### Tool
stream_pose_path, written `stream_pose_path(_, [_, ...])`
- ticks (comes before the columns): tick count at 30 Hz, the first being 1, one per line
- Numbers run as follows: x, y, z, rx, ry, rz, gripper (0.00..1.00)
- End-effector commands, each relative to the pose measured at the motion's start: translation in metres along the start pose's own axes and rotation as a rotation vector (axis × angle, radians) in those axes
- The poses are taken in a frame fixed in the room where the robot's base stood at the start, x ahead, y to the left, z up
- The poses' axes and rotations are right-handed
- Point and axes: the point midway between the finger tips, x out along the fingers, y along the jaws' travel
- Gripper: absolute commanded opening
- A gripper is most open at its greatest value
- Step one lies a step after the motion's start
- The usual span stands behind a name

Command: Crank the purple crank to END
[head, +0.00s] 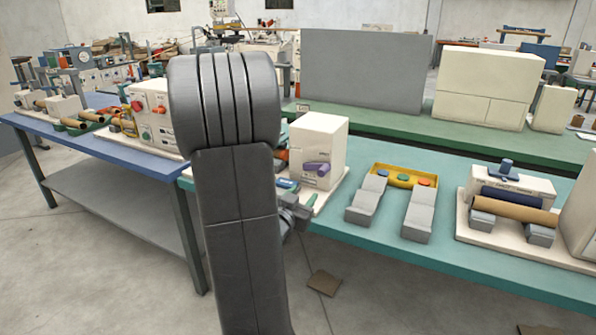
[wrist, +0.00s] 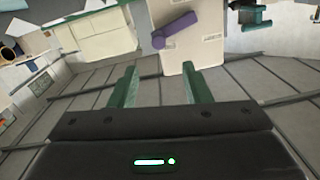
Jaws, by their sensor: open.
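The purple crank (head: 316,168) is on the front of a cream box (head: 322,137) near the left end of the teal table. In the wrist view the crank (wrist: 175,30) lies slanted across the box face (wrist: 205,52), beyond my fingertips. Small marks are on the face beside it, too small to read. My gripper (wrist: 159,68) is open and empty, its two green fingers apart and pointing toward the box. They do not touch the crank. In the head view my arm hides most of the gripper and the box's left side.
The teal table (head: 345,233) also bears grey blocks (head: 417,216), a yellow tray with coloured buttons (head: 404,176) and a machine with a brown roll (head: 515,208). A blue table (head: 125,143) with equipment stands at left. Floor in front is mostly clear.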

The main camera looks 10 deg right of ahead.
Motion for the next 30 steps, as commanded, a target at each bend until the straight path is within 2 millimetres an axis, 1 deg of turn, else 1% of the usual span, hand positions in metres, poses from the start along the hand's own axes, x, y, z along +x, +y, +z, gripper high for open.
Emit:
stream_pose_path(5, [0.006, 0.005, -0.001, -0.008, 0.038, 0.038, 0.44])
stream_pose_path(8, [0.017, 0.006, -0.002, -0.008, 0.039, 0.04, 0.44])
stream_pose_path(11, [0.034, 0.007, -0.003, -0.008, 0.039, 0.04, 0.44])
stream_pose_path(15, [0.065, 0.008, -0.004, -0.007, 0.038, 0.04, 0.44])
stream_pose_path(21, [0.106, 0.009, -0.006, -0.007, 0.038, 0.037, 0.44])
stream_pose_path(24, [0.121, 0.009, -0.006, -0.007, 0.038, 0.036, 0.44])
stream_pose_path(27, [0.131, 0.009, -0.006, -0.007, 0.037, 0.036, 0.44])
stream_pose_path(30, [0.137, 0.009, -0.007, -0.007, 0.037, 0.034, 0.44])
